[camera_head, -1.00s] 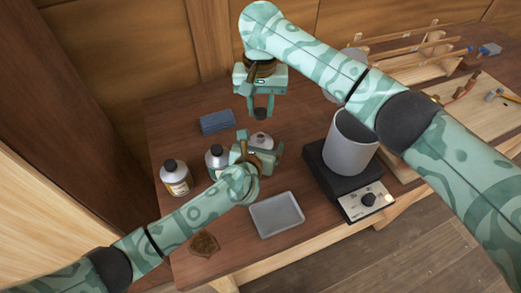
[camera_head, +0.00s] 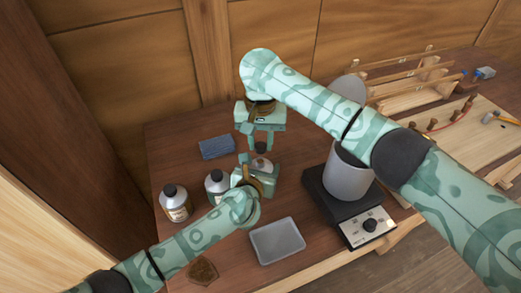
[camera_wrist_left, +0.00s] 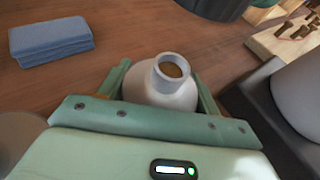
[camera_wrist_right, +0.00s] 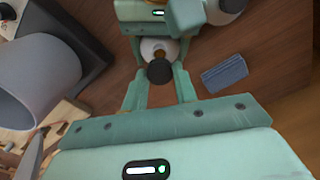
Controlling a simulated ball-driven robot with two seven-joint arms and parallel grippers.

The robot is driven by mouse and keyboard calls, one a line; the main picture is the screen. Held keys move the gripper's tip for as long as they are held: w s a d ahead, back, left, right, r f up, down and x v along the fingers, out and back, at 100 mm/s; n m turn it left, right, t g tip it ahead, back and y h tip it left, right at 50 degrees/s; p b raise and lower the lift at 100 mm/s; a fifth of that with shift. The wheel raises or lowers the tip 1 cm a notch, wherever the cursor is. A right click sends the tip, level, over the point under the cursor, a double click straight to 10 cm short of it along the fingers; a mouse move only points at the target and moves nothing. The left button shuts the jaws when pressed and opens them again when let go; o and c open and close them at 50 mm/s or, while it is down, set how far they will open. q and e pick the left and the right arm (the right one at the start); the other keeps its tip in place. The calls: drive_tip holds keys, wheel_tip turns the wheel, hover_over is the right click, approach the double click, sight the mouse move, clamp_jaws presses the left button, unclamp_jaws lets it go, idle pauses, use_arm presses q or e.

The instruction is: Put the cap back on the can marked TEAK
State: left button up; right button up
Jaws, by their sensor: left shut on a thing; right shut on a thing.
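An open-necked pale can (camera_head: 262,164) stands on the bench; no lettering on it is legible. My left gripper (camera_head: 256,176) is shut around it from the near side. In the left wrist view the can (camera_wrist_left: 158,95) sits between the fingers, its round neck open and brownish inside. My right gripper (camera_head: 262,143) points down just above the can, shut on a small black cap (camera_head: 261,148). In the right wrist view the cap (camera_wrist_right: 160,72) is between the fingertips and overlaps the can (camera_wrist_right: 150,47). I cannot tell whether cap and neck touch.
Two capped cans, one at far left (camera_head: 174,204) and one beside my left gripper (camera_head: 216,186), stand close by. A blue folded cloth (camera_head: 216,147) lies behind. A grey tray (camera_head: 277,242) is in front. A grey pot (camera_head: 347,178) on a black heater (camera_head: 318,190) stands right.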

sight(261, 160)
drive_tip(key=shift+f, duration=1.05)
drive_tip(key=shift+f, duration=0.1)
drive_tip(key=shift+f, duration=0.8)
drive_tip(key=shift+f, duration=0.55)
use_arm(q)
clamp_jaws()
use_arm(e)
drive_tip(key=m, duration=0.8)
drive_tip(key=shift+s, duration=0.1)
drive_tip(key=m, duration=0.8)
